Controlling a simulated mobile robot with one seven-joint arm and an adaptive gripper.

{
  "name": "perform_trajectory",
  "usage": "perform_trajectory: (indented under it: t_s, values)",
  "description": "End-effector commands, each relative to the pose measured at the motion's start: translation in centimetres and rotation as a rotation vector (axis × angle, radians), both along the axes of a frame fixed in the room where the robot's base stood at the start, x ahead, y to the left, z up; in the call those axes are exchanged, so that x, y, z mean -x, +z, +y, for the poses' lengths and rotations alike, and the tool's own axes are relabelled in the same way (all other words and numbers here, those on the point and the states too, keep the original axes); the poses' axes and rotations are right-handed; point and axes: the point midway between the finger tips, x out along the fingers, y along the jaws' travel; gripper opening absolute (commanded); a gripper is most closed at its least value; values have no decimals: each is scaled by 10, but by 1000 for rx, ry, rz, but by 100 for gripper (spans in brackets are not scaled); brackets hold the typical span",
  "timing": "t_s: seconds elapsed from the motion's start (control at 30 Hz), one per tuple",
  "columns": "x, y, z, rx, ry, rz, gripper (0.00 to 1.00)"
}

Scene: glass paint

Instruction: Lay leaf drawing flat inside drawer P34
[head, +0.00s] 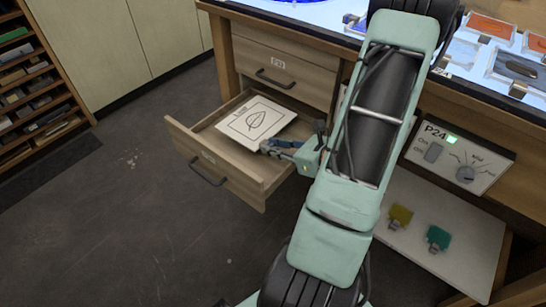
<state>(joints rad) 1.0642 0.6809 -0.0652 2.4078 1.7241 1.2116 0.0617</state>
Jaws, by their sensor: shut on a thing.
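The leaf drawing (256,113), a pale sheet with a dark leaf outline in a frame, is inside the open lower drawer (230,171). It lies over the back part of the drawer; I cannot tell whether it rests fully flat on the bottom. My gripper (268,147) is shut on the drawing's near right edge, reaching in over the drawer's right side. The fingertips are small and partly hidden. The closed drawer above (283,74) bears a label that seems to read P34; the open drawer's own label (208,156) is too small to read.
A lit worktop (302,10) with glass pieces (518,68) runs above the drawers. A control panel marked P24 (459,158) is at the right, over a white shelf (445,235) with two coloured pieces. A slotted rack (35,85) stands left.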

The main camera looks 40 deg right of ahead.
Motion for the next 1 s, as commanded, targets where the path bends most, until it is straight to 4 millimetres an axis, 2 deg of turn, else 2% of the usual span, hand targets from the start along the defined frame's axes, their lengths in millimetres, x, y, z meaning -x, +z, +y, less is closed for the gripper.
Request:
perform_trajectory:
  t_s: [0.17, 0.3, 0.4, 0.77, 0.8, 0.93, 1.0]
  values:
    - [-7, -11, -4, 0, 0, -1, 0]
    - [-9, -33, -5, -2, -1, 2, 0]
    - [-9, -43, -5, 1, 0, 0, 0]
    - [-9, -47, -5, 2, 0, -1, 0]
    - [-9, -46, -5, 2, 0, 0, 21]
    - [-9, -45, -5, 2, 0, 0, 36]
    - [-9, -45, -5, 2, 0, 0, 36]
